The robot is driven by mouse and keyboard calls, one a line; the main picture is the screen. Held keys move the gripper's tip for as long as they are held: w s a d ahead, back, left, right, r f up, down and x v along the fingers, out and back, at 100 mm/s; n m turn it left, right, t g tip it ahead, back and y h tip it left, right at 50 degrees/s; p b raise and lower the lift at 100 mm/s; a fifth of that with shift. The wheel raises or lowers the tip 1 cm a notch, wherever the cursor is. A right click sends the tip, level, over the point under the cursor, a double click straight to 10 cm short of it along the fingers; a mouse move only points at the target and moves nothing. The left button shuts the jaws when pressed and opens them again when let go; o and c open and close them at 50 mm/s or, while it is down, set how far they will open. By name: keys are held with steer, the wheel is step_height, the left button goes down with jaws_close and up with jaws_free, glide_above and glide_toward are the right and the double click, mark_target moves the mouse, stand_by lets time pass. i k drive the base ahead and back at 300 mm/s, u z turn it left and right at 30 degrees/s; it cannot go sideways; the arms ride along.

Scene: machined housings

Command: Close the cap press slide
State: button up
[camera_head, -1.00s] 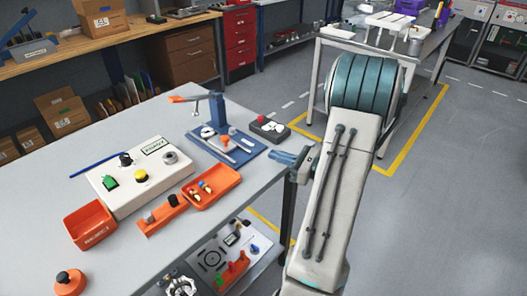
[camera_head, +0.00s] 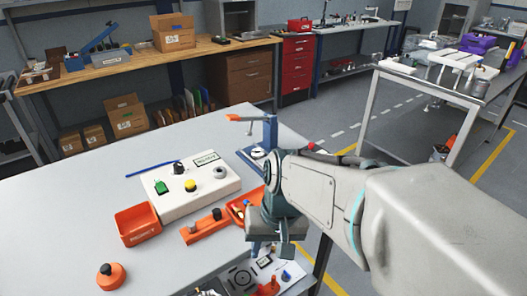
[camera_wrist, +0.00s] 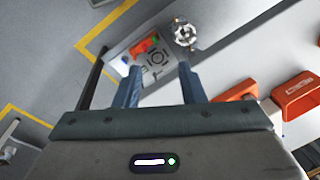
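A blue press (camera_head: 270,133) with a column and an orange-tipped lever (camera_head: 235,117) stands at the far right part of the grey table. My arm hides much of its base, so I cannot tell the state of its slide. My gripper (camera_head: 271,250) points down near the table's right edge, on the near side of the press and apart from it. In the wrist view my gripper (camera_wrist: 160,68) has its two blue fingers spread, with nothing between them. Beyond them the wrist view shows the lower-shelf panel, not the press.
On the table are a white control box (camera_head: 188,190), an orange bin (camera_head: 138,224), an orange block fixture (camera_head: 205,228), an orange tray (camera_head: 240,207) and an orange knob piece (camera_head: 111,276). A panel with coloured parts (camera_head: 243,277) sits on the lower shelf. The table's left part is clear.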

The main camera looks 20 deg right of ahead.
mark_target(258, 155)
steer(key=k, duration=1.2)
steer(key=z, duration=0.65)
steer(key=i, duration=1.75)
steer(key=u, duration=0.8)
